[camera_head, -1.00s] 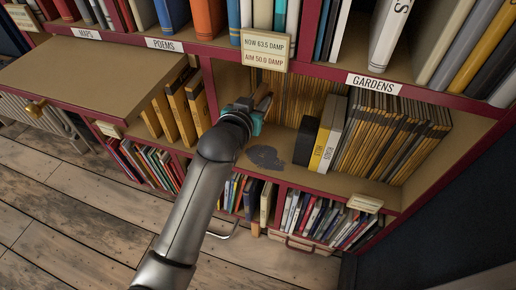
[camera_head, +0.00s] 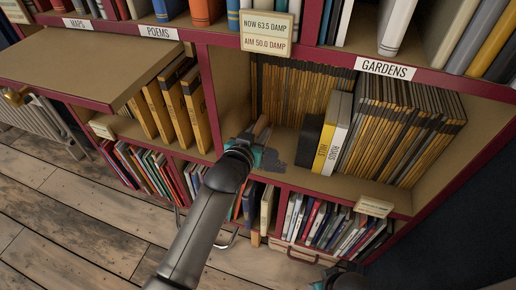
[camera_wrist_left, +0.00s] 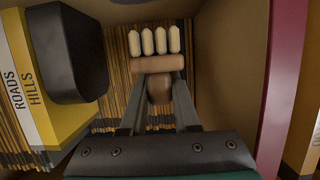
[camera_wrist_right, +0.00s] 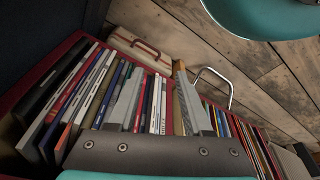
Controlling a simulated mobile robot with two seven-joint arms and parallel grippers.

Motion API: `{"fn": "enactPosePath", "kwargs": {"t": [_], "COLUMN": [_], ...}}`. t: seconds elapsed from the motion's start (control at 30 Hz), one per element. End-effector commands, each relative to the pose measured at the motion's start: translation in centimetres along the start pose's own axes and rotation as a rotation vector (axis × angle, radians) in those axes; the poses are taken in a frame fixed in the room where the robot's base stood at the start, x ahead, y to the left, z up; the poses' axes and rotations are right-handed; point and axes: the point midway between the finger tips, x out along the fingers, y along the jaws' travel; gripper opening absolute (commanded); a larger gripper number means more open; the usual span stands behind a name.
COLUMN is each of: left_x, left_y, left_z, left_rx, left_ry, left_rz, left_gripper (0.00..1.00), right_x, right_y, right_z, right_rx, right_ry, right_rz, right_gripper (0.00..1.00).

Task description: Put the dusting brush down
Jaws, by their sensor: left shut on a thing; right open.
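The dusting brush (camera_wrist_left: 158,64) has a brown wooden head and handle and several cream bristle tufts. My left gripper (camera_head: 255,141) is shut on its handle, inside the middle shelf compartment below the GARDENS row. In the head view the brush (camera_head: 262,127) is a small brown shape, partly hidden by the gripper. In the left wrist view the bristles point away from me, towards thin yellow-brown volumes. Whether the brush touches the shelf board I cannot tell. My right gripper (camera_wrist_right: 157,92) is open and empty, facing the lower row of books.
A black block (camera_head: 307,141) stands right of my left gripper, beside yellow and white books (camera_head: 333,135). A dark grey patch (camera_head: 275,160) lies on the shelf board. An upright divider (camera_head: 209,100) stands to the left. A bare flap (camera_head: 85,65) juts out at left.

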Motion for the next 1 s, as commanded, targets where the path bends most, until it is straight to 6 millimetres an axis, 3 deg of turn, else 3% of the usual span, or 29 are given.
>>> {"fn": "enactPosePath", "kwargs": {"t": [0.27,0.6,1.0], "left_x": [0.4,1.4,1.5], "left_y": [0.0,0.0,0.0], "left_z": [1.2,4.3,4.5], "left_rx": [-0.001,-0.001,-0.001], "left_ry": [0.001,0.000,0.002], "left_rz": [0.000,0.000,0.000], "left_gripper": [0.00,0.00,0.00], "right_x": [-1.0,-3.9,-4.6], "right_y": [0.1,0.2,0.2], "right_z": [-0.9,-2.9,-3.2], "right_rx": [0.001,0.003,0.004], "right_ry": [0.021,0.073,0.079], "right_rz": [0.002,0.005,0.005], "right_gripper": [0.50,0.50,0.50]}}
